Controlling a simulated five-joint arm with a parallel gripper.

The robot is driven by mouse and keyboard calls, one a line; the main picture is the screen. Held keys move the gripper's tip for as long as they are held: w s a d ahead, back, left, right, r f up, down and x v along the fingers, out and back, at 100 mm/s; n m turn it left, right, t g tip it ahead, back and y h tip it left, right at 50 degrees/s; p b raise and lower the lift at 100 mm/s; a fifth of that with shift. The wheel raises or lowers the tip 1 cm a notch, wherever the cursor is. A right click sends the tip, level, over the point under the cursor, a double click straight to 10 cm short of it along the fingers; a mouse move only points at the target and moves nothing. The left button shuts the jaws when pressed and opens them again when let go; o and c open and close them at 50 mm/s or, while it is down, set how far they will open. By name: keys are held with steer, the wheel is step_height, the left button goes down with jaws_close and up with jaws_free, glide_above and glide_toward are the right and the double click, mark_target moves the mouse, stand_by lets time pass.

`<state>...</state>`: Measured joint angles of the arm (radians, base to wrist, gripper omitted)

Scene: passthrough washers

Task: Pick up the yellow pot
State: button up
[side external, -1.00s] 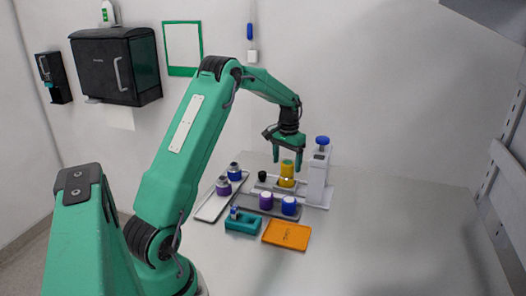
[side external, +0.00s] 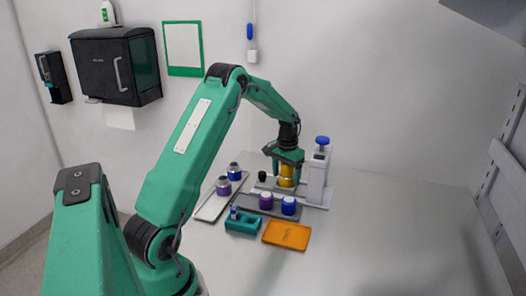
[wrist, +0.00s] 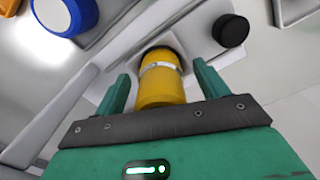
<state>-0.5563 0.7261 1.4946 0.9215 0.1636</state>
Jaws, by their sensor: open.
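The yellow pot (side external: 286,181) stands upright on the base of a grey-white press-like fixture (side external: 317,178) with a blue knob. A pale ring runs around the pot in the wrist view (wrist: 160,88). My gripper (side external: 287,178) is lowered over the pot, pointing down. In the wrist view its two green fingers (wrist: 160,88) are open, one on each side of the pot, with gaps visible between the fingers and the pot. The top of the pot is partly hidden by the gripper in the side view.
A small black cap (side external: 262,176) lies left of the pot. Purple and blue pots (side external: 266,201) stand on a dark tray in front. A pale tray (side external: 211,208) is at left, with a teal holder (side external: 242,222) and an orange tray (side external: 287,235) nearer. The table's right side is clear.

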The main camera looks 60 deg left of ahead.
steer(key=shift+c, duration=0.4)
steer(key=shift+r, duration=0.1)
steer(key=c, duration=1.1)
steer(key=shift+r, duration=0.1)
steer(key=shift+r, duration=4.9)
steer(key=shift+r, duration=0.15)
steer(key=shift+r, duration=1.35)
